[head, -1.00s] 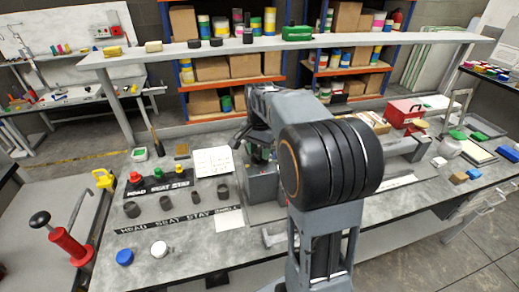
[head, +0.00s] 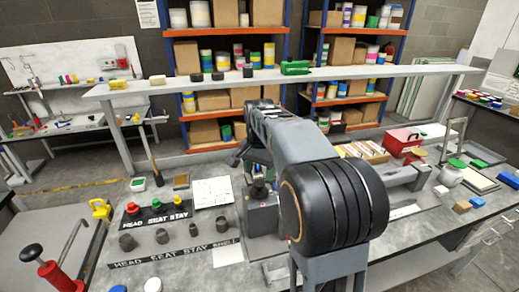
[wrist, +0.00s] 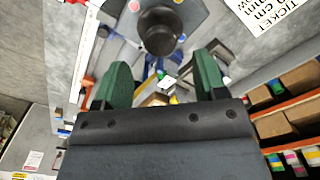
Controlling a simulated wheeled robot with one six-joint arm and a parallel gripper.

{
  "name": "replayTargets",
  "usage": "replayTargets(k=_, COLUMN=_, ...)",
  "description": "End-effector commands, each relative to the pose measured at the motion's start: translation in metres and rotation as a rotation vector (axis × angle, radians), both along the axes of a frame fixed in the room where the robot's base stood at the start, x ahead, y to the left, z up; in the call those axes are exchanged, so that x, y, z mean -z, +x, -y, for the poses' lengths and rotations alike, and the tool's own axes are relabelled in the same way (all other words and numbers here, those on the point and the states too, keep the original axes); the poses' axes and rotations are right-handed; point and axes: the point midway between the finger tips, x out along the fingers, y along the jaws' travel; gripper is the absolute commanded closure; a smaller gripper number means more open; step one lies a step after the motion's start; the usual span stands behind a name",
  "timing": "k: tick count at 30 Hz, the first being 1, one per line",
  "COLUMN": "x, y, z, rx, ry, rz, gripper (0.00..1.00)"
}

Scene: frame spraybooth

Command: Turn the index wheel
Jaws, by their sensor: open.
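In the head view a grey box (head: 262,218) stands on the bench with a small dark knob (head: 260,190) on top. My gripper (wrist: 155,80) has two green fingers spread wide with nothing between them. The knob lies beyond the fingertips, between their lines and apart from them. In the head view my arm partly hides the gripper and the box.
Left of the box are red, green and black knobs on a labelled board (head: 155,212), several dark cups (head: 162,236) and a white sheet (head: 212,192). A long raised shelf (head: 215,84) crosses behind. A red box (head: 402,140) stands at the right.

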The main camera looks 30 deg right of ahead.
Motion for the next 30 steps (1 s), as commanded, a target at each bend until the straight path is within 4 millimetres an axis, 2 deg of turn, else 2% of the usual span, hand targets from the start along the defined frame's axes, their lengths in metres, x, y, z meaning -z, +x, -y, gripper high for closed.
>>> replayTargets(k=1, x=-0.012, y=0.0, z=0.0, rx=0.0, ry=-0.001, rz=0.004, gripper=0.35)
replayTargets(k=6, x=-0.046, y=0.0, z=0.0, rx=0.0, ry=-0.001, rz=0.003, gripper=0.35)
replayTargets(k=13, x=-0.08, y=0.0, z=0.0, rx=0.0, ry=0.0, rz=0.001, gripper=0.35)
replayTargets(k=19, x=-0.092, y=0.0, z=0.0, rx=0.0, ry=-0.001, rz=0.001, gripper=0.35)
replayTargets(k=30, x=-0.094, y=0.0, z=0.0, rx=0.0, ry=0.0, rz=0.0, gripper=0.35)
